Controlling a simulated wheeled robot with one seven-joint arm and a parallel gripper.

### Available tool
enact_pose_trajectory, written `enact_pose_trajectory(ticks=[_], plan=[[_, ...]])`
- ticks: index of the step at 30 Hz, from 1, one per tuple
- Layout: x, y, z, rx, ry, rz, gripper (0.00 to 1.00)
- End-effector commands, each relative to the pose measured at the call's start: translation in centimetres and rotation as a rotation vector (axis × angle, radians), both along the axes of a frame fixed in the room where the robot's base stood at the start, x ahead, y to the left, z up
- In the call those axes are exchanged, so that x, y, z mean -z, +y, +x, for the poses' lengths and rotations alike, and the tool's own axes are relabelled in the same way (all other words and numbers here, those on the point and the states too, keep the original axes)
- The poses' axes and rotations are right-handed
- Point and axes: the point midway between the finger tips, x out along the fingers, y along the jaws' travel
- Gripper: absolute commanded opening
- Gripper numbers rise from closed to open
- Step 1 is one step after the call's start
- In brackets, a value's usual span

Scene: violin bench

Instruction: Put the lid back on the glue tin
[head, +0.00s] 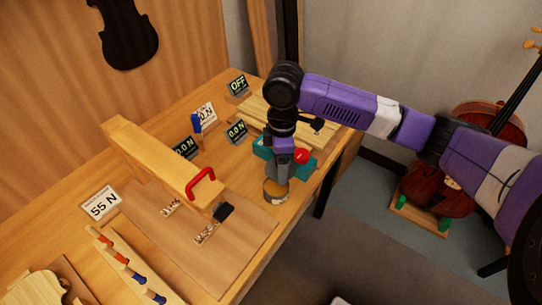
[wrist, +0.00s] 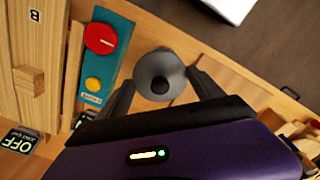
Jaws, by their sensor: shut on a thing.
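The glue tin (head: 275,192) is a short round tin with a pale label, near the right edge of the bench. My gripper (head: 278,178) points down right above it. In the wrist view my gripper (wrist: 160,86) has a finger on each side of a grey round lid (wrist: 157,66) with a dark knob-like centre, and is shut on it. The lid hides the tin in the wrist view. In the head view the fingers cover most of the lid, so I cannot tell whether it touches the tin's rim.
A teal panel (head: 261,147) with a red knob (head: 302,156) stands close behind the tin. Small display signs (head: 236,131) stand farther back. The bench's right edge is close to the tin.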

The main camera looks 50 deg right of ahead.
Motion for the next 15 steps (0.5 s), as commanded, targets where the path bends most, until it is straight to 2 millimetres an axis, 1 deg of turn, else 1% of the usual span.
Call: enact_pose_trajectory(ticks=[1,5,11,15], plan=[[-0.1,0.3,0.2,-0.039,0.000,-0.001,0.38],[0.0,0.4,0.4,-0.094,0.000,-0.001,0.38],[0.6,0.4,0.4,-0.104,0.000,-0.001,0.38],[1.5,0.4,0.4,-0.103,0.000,0.000,0.38]])
